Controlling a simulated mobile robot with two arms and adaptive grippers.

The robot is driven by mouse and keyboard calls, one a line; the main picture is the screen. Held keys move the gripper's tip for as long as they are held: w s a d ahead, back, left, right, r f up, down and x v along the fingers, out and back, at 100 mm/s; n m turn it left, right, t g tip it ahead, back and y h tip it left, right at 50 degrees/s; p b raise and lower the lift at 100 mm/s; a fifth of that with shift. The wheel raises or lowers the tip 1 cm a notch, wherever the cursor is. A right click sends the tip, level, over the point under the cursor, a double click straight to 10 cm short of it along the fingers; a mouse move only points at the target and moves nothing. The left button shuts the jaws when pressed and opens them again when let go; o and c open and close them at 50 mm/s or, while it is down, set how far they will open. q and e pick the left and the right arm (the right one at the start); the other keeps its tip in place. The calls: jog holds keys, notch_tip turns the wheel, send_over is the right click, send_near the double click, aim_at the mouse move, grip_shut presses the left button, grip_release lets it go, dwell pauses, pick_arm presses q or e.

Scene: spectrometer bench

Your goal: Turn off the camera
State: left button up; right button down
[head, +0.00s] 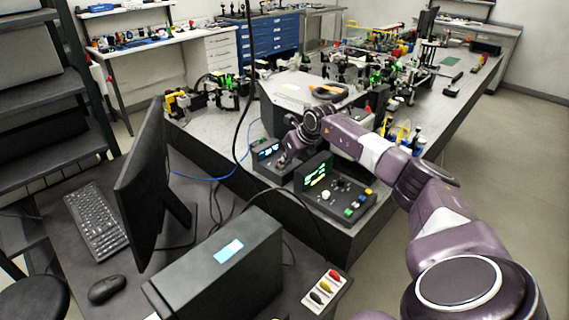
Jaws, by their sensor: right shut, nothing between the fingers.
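My right arm reaches in from the lower right over the bench. My right gripper (283,161) is shut and empty, pointing down at the right side of a small dark box with a blue-lit display (267,149). I cannot tell whether the fingertips touch this box, and the gripper covers part of it. Right of it stands a larger black control box (335,190) with a green display, knobs and coloured buttons. I cannot tell for sure which device is the camera. My left gripper is not in view.
A monitor (143,184), keyboard (94,221), mouse (107,289) and dark case (215,268) with a bright label fill the near desk. A white panel (325,290) with red, yellow and black parts lies at its right. Cables run beside the boxes. Optics crowd the bench behind.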

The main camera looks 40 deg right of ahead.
jog(key=shift+w+r, duration=0.15)
jog(key=shift+r, duration=0.05)
jog(key=shift+w+a+r+g+p, duration=0.1)
jog(key=shift+w+r+g+p, duration=0.2)
jog(key=shift+g, duration=0.5)
jog(key=shift+w+a+r+b, duration=0.15)
jog(key=shift+w+b, duration=0.35)
jog(key=shift+w, duration=0.3)
jog(key=shift+w+d+r+b, duration=0.15)
jog(key=shift+w+b, duration=0.3)
jog(key=shift+w, duration=0.35)
jog(key=shift+a, duration=0.1)
jog(key=shift+r, duration=0.15)
jog(key=shift+r+p, duration=0.75)
jog(key=shift+p, duration=0.05)
